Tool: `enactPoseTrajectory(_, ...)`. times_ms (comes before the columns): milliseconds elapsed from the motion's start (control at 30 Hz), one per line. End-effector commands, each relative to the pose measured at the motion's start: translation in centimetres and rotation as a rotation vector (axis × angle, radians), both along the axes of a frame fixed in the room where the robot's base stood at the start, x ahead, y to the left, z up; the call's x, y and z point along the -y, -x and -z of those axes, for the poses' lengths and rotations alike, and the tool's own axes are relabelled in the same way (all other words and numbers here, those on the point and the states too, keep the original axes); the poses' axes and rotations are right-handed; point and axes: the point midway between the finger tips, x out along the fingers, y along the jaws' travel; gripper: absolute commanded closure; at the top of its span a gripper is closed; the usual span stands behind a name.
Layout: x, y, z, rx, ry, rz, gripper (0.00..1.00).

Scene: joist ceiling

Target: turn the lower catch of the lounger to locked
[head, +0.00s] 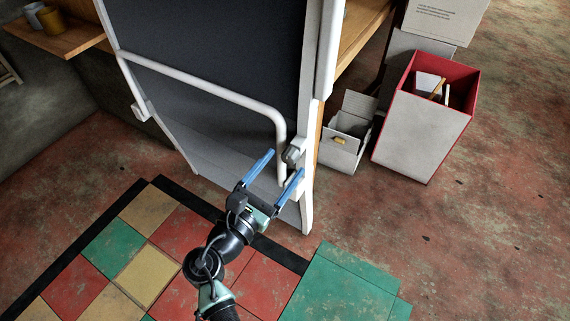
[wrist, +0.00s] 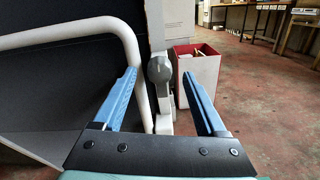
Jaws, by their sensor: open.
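The lounger (head: 215,60) stands on end with a dark panel and a white frame. A white bent tube (head: 215,90) crosses its front, and it also shows in the wrist view (wrist: 80,33). The lower catch (head: 292,154) is a grey rounded knob on the right rail, beside the tube's lower end. In the wrist view the catch (wrist: 160,68) appears between the fingertips, beyond them. I cannot tell whether it is locked. My gripper (head: 286,162) has blue fingers, spread and empty, just in front of the catch. It also fills the lower wrist view (wrist: 158,74).
A red-edged box (head: 420,135) and a smaller open grey box (head: 343,148) stand on the floor to the right. A wooden shelf with cups (head: 60,38) is at upper left. Green and checkered mats lie below. Open floor extends to the right.

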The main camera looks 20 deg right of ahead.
Motion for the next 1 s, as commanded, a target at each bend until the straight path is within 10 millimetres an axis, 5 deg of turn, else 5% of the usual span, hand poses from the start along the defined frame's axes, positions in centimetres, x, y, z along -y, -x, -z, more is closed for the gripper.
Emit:
enactPoseTrajectory(500, 1.6, -1.3, 0.0, 0.000, 0.000, -0.001, 0.26)
enactPoseTrajectory(900, 1.6, -1.2, 0.0, 0.001, 0.000, -0.001, 0.98)
enactPoseTrajectory(1000, 1.6, -1.2, 0.0, 0.001, 0.000, -0.001, 1.00)
